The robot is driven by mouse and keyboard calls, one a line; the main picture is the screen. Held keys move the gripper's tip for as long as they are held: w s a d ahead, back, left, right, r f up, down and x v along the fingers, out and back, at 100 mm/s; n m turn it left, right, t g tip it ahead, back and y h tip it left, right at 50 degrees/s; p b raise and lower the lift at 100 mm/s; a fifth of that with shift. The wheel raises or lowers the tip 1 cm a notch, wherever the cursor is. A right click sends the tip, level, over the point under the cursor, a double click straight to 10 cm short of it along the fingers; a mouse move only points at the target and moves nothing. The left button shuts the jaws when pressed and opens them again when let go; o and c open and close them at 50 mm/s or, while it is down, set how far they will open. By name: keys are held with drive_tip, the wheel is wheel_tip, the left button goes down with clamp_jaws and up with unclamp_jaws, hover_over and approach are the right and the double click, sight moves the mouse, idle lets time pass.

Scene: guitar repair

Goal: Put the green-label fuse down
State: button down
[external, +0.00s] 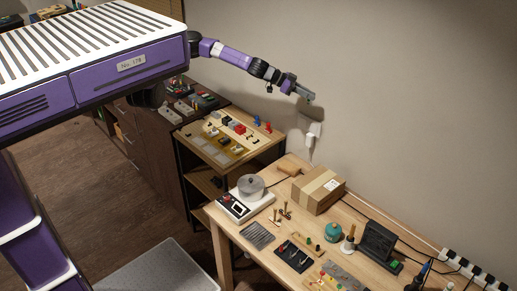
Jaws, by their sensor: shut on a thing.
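My gripper (307,95) is at the end of my outstretched arm, high in front of the grey wall. It is above and to the right of the wooden shelf unit with small parts, and well clear of any surface. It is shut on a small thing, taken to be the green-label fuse. The fuse itself is too small to make out in the external view, and its label cannot be read.
The shelf top (222,151) holds small parts and red and blue figures. The workbench (260,222) carries a cardboard box (318,190), a scale with a grey pot (251,187), a teal jar (333,232) and tools.

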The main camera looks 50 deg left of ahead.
drive_tip(key=s+d+f+m+g+h, duration=0.3)
drive_tip(key=s+d+f+m+g, duration=0.4)
drive_tip(key=s+f, duration=0.3)
drive_tip(key=s+a+f+m+g, duration=0.1)
drive_tip(key=a+f, duration=0.1)
drive_tip(key=f, duration=0.7)
drive_tip(key=s+a+f+m+g, duration=0.1)
drive_tip(key=f, duration=0.8)
drive_tip(key=s+a+f+g, duration=0.1)
drive_tip(key=s+a+f, duration=0.1)
drive_tip(key=f, duration=0.7)
drive_tip(key=shift+a+m, duration=0.35)
drive_tip(key=shift+m, duration=0.05)
wheel_tip(320, 180, down, 4)
drive_tip(key=shift+f, duration=0.25)
drive_tip(key=shift+f+b, duration=0.35)
